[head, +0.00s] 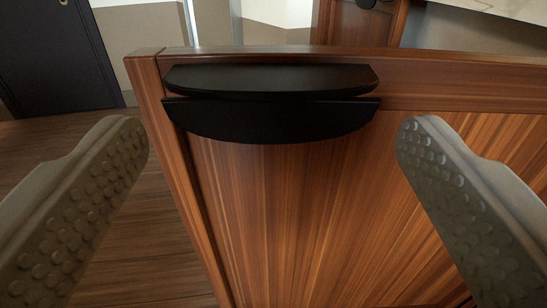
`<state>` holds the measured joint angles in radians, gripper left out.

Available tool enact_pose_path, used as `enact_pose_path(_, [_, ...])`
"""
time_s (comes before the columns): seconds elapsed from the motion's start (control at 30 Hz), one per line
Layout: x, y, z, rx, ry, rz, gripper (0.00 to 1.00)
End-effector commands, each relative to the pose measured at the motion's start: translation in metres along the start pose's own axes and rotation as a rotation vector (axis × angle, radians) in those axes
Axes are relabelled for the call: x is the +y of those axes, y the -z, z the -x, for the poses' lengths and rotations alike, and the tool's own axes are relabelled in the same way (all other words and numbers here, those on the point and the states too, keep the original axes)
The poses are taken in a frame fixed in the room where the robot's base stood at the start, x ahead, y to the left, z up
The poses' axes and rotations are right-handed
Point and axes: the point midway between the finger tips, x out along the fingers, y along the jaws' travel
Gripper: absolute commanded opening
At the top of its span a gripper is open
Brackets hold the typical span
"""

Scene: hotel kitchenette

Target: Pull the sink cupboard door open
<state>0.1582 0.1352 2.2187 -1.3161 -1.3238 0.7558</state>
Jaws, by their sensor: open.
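A reddish-brown wooden cupboard door (290,215) fills the middle of the head view. A black half-moon handle (270,118) is fixed near its top edge, at the upper middle. My gripper (268,140) is open, with one textured grey finger at the left and one at the right. The handle lies between the two fingers in the picture, with clear space on both sides of it. I see no finger touching it. How far the fingertips are from the door in depth is hard to tell.
A dark door (55,50) stands at the upper left beyond a wood floor (110,200). Another wooden panel with a dark knob (360,20) shows at the top, and a pale countertop (490,8) at the upper right. Floor left of the cupboard is clear.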

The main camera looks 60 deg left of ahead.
Motion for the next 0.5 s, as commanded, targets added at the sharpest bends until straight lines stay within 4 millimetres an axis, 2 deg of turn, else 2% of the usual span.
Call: enact_pose_path(0.5, [0.001, 0.000, 0.087, 0.000, -0.004, 0.001, 0.84])
